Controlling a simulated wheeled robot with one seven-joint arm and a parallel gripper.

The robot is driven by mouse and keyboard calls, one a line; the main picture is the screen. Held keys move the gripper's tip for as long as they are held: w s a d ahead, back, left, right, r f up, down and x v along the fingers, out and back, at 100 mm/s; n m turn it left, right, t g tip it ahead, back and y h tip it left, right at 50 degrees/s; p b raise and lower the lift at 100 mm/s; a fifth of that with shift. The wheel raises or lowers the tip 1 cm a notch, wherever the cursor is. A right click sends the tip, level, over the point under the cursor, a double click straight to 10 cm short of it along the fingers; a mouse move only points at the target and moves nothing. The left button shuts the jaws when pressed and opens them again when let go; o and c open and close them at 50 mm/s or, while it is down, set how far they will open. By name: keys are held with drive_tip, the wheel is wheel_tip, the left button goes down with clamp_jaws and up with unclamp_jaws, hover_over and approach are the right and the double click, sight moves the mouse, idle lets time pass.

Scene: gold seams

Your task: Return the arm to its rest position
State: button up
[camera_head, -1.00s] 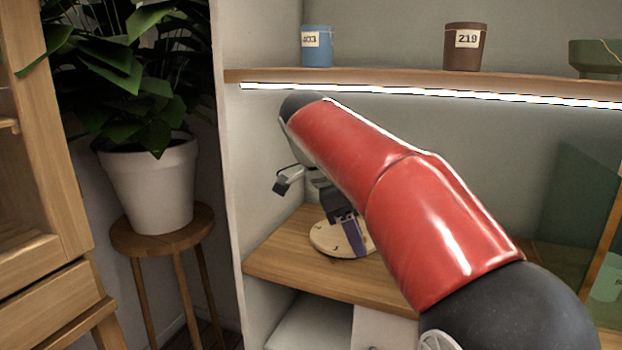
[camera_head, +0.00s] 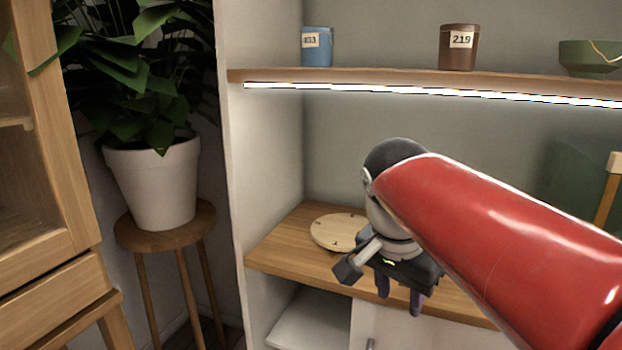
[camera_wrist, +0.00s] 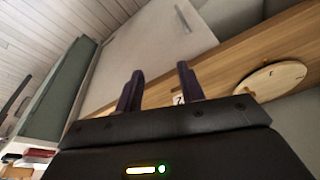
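My red arm (camera_head: 510,235) reaches in from the right in the head view, its wrist above the front edge of the wooden counter. My gripper (camera_head: 399,299) hangs below the wrist, in front of the counter edge. In the wrist view its two dark purple fingers (camera_wrist: 158,88) stand apart with a clear gap and nothing between them. A round wooden disc (camera_head: 335,231) with small dark marks lies on the counter, left of the gripper and apart from it. The disc also shows in the wrist view (camera_wrist: 270,80).
A shelf (camera_head: 400,82) with a light strip runs above the counter (camera_head: 285,250), holding a blue pot (camera_head: 317,50), a brown pot (camera_head: 459,50) and a green bowl (camera_head: 588,62). A potted plant (camera_head: 155,185) on a stool (camera_head: 165,232) and a wooden cabinet (camera_head: 45,285) stand left.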

drive_tip(key=s+d+f+n+t+y, duration=0.2)
drive_tip(key=s+f+n+t, duration=0.1)
drive_tip(key=s+f+n, duration=0.5)
wheel_tip(320, 180, down, 3)
drive_tip(key=s, duration=0.2)
drive_tip(key=shift+s+d+n, duration=0.25)
drive_tip(key=shift+s+n, duration=0.1)
drive_tip(key=shift+n, duration=0.05)
